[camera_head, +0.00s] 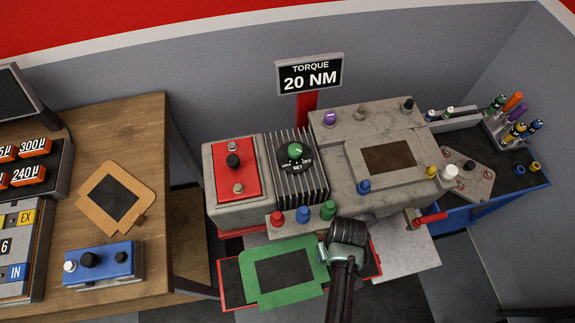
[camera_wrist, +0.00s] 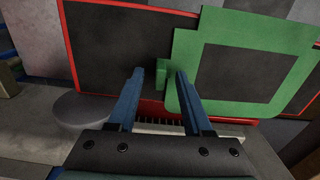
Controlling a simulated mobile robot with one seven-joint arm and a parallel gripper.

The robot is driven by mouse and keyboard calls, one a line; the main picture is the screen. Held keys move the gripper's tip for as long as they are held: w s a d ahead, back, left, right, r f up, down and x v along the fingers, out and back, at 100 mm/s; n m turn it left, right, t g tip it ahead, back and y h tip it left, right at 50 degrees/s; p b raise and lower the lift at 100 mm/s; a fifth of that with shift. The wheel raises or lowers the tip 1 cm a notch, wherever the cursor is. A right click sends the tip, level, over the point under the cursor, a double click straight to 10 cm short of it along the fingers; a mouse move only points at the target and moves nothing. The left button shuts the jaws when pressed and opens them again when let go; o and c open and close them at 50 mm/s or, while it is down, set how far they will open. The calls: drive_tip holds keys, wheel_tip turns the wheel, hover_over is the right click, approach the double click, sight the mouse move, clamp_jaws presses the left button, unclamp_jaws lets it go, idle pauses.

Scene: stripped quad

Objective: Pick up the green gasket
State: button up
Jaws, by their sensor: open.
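The green gasket (camera_head: 288,294) is a flat frame with a dark window. It lies on the black, red-edged tray (camera_head: 232,285) at the front of the bench. My gripper (camera_head: 346,236) is over the gasket's right side in the head view and hides part of it. In the wrist view the gasket (camera_wrist: 230,25) fills the upper right. My gripper (camera_wrist: 160,76) is open there, with a small green tab of the gasket (camera_wrist: 162,72) showing between its two blue fingertips. I cannot tell whether the fingers touch the tab.
A grey machine block (camera_head: 370,120) with a pale plate and several coloured knobs stands behind. A finned unit with a dial (camera_head: 294,155) and a red-topped box (camera_head: 225,195) stand left of it. A wooden table (camera_head: 140,120) holds a tan gasket (camera_head: 95,183). A blue tool tray (camera_head: 500,200) is right.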

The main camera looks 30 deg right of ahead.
drive_tip(key=shift+f, duration=0.25)
drive_tip(key=shift+c, duration=0.3)
clamp_jaws()
drive_tip(key=shift+r, duration=0.15)
